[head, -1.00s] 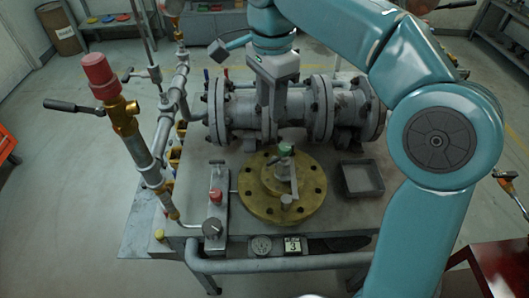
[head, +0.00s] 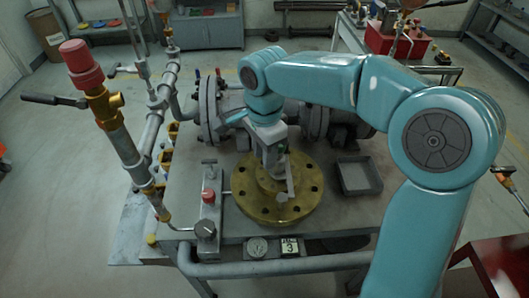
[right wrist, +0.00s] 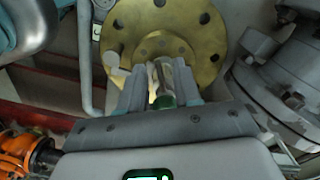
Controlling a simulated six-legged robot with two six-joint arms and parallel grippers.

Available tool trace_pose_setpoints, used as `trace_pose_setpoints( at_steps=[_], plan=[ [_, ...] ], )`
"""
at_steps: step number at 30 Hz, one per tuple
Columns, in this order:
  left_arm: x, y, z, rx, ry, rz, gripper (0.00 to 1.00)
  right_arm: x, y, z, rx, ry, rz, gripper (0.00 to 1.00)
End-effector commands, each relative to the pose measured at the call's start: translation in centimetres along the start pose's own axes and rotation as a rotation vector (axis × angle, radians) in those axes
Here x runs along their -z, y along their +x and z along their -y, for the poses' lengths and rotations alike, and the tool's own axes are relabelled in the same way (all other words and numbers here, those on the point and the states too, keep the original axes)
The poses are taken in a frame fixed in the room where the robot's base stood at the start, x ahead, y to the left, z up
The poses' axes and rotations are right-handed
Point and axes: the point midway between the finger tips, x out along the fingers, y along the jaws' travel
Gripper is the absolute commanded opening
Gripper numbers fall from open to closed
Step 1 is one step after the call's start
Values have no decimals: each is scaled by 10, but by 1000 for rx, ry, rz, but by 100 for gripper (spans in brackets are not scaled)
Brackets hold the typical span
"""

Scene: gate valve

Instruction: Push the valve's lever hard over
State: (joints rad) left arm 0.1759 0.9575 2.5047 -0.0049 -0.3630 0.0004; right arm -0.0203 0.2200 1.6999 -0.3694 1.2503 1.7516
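The valve's grey lever (head: 291,184) sits on the round brass flange (head: 252,207) on the workbench, with a green part near its top. My right gripper (head: 275,165) points down over the flange and partly hides the lever. In the right wrist view its two fingers (right wrist: 160,88) stand apart on either side of the silver lever (right wrist: 166,75), whose green part (right wrist: 165,101) is close to the palm. A light gap shows beside the lever, so firm contact is not evident. The brass flange (right wrist: 214,40) lies beyond the fingertips. My left gripper is not in view.
A grey flanged pipe (head: 225,112) runs behind the flange. A shallow grey tray (head: 358,178) lies to its right. A small block with a red knob (head: 208,195) stands to its left, near an upright pipe with a red cap (head: 80,56).

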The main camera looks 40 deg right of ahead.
Motion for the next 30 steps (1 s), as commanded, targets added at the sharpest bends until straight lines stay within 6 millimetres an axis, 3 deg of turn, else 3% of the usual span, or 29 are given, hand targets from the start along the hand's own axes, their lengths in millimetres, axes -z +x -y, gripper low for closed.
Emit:
trace_pose_setpoints(
  at_steps=[6,9,23,25,27,28,30],
  plan=[
    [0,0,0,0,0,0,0,0,0,0,0,0,0,30],
    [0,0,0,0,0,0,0,0,0,0,0,0,0,0],
    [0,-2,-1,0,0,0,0,0,0,-3,-1,-71,0,0],
    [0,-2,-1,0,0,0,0,0,0,-2,0,-70,0,0],
    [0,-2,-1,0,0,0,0,0,0,-2,0,-70,0,26],
    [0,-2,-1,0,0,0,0,0,0,-2,0,-70,0,33],
    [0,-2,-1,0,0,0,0,0,0,-2,0,-70,0,33]
  ],
)
